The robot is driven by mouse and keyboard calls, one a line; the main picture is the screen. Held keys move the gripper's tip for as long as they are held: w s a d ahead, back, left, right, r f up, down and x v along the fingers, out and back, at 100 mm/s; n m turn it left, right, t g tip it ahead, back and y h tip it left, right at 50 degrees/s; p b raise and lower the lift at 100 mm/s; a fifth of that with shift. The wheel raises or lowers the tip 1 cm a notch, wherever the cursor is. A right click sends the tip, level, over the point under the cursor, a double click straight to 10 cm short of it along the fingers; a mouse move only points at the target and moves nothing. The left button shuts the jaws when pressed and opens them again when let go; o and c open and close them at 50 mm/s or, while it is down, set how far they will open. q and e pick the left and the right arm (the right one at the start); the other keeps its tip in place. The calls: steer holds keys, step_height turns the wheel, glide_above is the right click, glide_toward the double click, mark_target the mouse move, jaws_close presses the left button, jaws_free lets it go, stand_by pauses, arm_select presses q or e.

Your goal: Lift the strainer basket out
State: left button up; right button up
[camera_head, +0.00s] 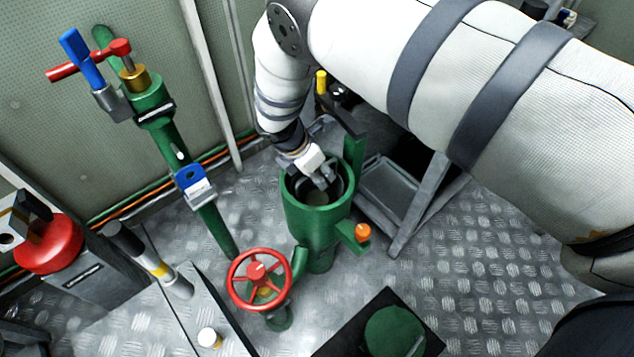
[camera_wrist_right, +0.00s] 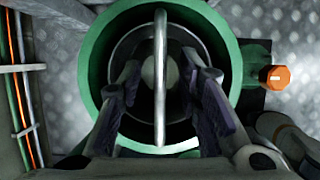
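The strainer basket (camera_wrist_right: 140,55) sits inside the round green housing (camera_head: 311,222), with its grey bail handle (camera_wrist_right: 160,80) standing up across the middle in the right wrist view. My right gripper (camera_head: 322,180) reaches down into the housing mouth from above. In the wrist view its two dark fingers (camera_wrist_right: 165,88) stand open on either side of the handle, with gaps visible on both sides. In the head view the gripper hides part of the basket and the handle. My left gripper is in neither view.
An orange knob (camera_head: 362,232) sticks out at the housing's right side. A red handwheel valve (camera_head: 258,279) stands at its front left. A green round lid (camera_head: 394,332) lies on a black mat in front. A grey metal frame (camera_head: 420,210) stands close on the right.

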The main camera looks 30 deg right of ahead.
jaws_close()
stand_by(0.3)
